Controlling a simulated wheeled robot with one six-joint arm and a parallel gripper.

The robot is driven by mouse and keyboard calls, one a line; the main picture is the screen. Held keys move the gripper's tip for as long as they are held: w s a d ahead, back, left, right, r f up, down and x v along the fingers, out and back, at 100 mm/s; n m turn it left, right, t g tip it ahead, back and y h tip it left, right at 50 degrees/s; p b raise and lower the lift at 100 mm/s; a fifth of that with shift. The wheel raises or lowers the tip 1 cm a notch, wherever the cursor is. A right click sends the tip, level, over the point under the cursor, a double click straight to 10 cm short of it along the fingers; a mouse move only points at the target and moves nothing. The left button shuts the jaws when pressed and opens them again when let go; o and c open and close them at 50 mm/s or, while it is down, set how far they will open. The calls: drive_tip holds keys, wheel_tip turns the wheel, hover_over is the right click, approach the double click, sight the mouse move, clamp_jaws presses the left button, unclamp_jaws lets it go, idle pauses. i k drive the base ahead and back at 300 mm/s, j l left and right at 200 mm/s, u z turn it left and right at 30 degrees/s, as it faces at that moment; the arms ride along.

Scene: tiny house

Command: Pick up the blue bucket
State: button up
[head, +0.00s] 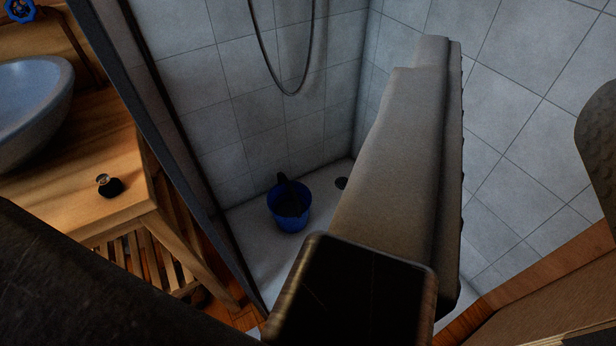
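The blue bucket (290,211) stands upright on the white shower floor, near the tiled back wall. A dark shape, perhaps its handle or something in it, rises at its back rim. I cannot clearly make out my gripper's fingertips, and nothing touches the bucket in this view. A long beige-grey form (395,165) with a dark flat end fills the middle foreground, to the right of the bucket. I cannot tell for sure what it is.
A shower hose (290,92) hangs on the tiled wall. A dark frame edge (185,170) separates the shower from a wooden vanity (90,190) with a grey basin (30,105) and a small dark item (109,186). Dark and beige surfaces crowd the lower left and right edges.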

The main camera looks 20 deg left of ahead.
sight(290, 203)
drive_tip(key=u, duration=0.75)
drive_tip(key=k+j, duration=0.05)
